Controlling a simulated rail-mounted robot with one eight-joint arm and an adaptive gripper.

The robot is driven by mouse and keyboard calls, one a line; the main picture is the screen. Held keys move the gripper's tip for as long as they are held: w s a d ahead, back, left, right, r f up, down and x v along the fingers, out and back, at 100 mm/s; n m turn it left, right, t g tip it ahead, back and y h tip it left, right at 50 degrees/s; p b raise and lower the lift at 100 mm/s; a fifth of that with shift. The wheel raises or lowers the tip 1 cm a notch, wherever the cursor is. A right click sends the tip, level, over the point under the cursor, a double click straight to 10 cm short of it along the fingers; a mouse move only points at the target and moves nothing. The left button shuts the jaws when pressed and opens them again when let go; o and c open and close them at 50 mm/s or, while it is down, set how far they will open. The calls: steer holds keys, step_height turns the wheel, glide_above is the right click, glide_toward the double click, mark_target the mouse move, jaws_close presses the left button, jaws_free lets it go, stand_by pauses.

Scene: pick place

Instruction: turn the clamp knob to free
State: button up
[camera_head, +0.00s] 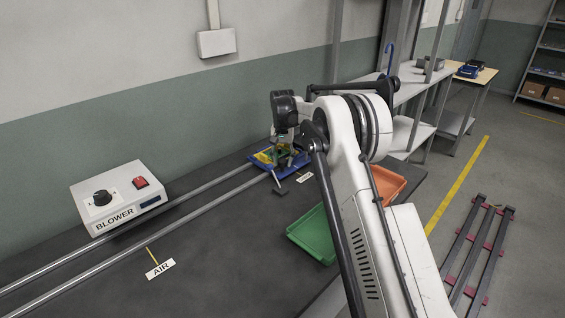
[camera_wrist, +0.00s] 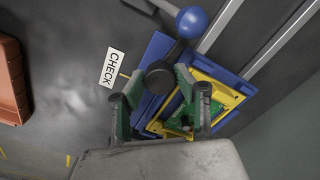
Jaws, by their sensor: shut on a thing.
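The clamp knob (camera_wrist: 159,76) is black and round, on the blue carriage (camera_wrist: 152,52) in the wrist view. My gripper (camera_wrist: 155,86) has one green finger on each side of the knob and is shut on it. Beside the knob, a yellow frame (camera_wrist: 236,99) holds a green circuit board (camera_wrist: 183,118), partly covered by a finger. In the head view the carriage (camera_head: 260,159) sits on the rails at the far end of the bench. My gripper (camera_head: 284,150) is over it there, and the knob cannot be made out.
A blue ball (camera_wrist: 192,22) on a dark arm stands near the knob. A CHECK label (camera_wrist: 112,68) lies beside the carriage. Two rails (camera_head: 150,228) run along the bench past a blower box (camera_head: 120,192). A green tray (camera_head: 315,235) and an orange tray (camera_head: 380,180) lie nearer me.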

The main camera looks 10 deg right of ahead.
mark_target(282, 160)
steer(key=shift+n, duration=0.7)
steer(key=o, duration=1.1)
steer(key=shift+o, duration=0.2)
steer(key=shift+r, duration=0.1)
step_height(282, 160, up, 12)
